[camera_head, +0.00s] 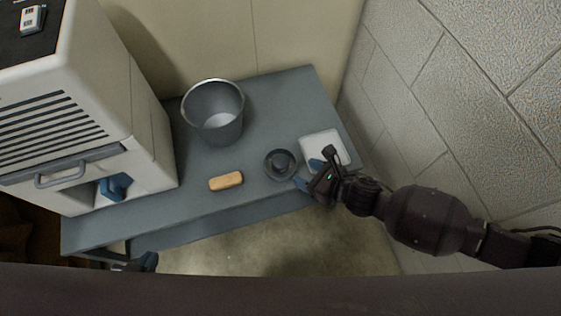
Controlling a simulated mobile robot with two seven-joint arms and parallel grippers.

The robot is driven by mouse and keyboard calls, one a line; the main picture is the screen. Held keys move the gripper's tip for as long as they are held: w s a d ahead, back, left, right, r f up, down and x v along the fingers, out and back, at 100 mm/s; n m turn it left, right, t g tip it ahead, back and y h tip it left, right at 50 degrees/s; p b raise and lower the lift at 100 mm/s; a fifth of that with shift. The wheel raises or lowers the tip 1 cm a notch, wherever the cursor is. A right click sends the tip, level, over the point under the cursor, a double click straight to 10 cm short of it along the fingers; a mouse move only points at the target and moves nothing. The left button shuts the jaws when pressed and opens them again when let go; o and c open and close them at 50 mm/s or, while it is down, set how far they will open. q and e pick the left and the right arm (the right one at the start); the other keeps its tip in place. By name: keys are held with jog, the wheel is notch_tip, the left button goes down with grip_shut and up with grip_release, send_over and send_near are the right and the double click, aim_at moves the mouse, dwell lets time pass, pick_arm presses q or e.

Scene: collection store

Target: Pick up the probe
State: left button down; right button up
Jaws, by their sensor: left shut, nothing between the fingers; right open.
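I cannot make out a clear probe in the head view. My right gripper (309,174) is open, its blue fingers apart. It is over the right front of the grey bench (190,211), between a dark round dish (270,173) with a raised centre and a white square item (318,143). The gripper partly covers the white item; whether it touches anything is unclear. My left gripper (150,262) shows only in part, low at the left below the bench's front edge. It is shut and empty.
A grey bucket (214,105) stands at the back of the bench and a tan block (226,181) lies near the front. A white vented cabinet (140,120) stands at left, with a blue object (116,187) in its opening and a small white device (32,19) on top. A block wall rises at right.

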aim_at(281, 160)
jog(key=b+x, duration=0.1)
jog(key=x, duration=0.1)
jog(key=b+x, duration=0.1)
jog(key=x, duration=0.1)
jog(key=shift+f, duration=0.45)
jog(key=shift+w+a+f+b, duration=0.1)
jog(key=shift+w+a+b, duration=0.1)
jog(key=shift+a+b, duration=0.15)
jog(key=shift+w+a, duration=0.2)
jog(key=shift+w, duration=0.1)
jog(key=b+x, duration=0.3)
jog(key=x, duration=0.1)
jog(key=shift+f, duration=0.1)
jog(key=shift+w+a+b, duration=0.35)
pick_arm(q)
jog(key=shift+w+d+f+m+t, duration=0.3)
jog(key=shift+w+f+m+t, duration=0.1)
jog(key=shift+w+f+t, duration=0.2)
pick_arm(e)
jog(key=shift+w, duration=0.1)
pick_arm(q)
jog(key=shift+s, duration=0.1)
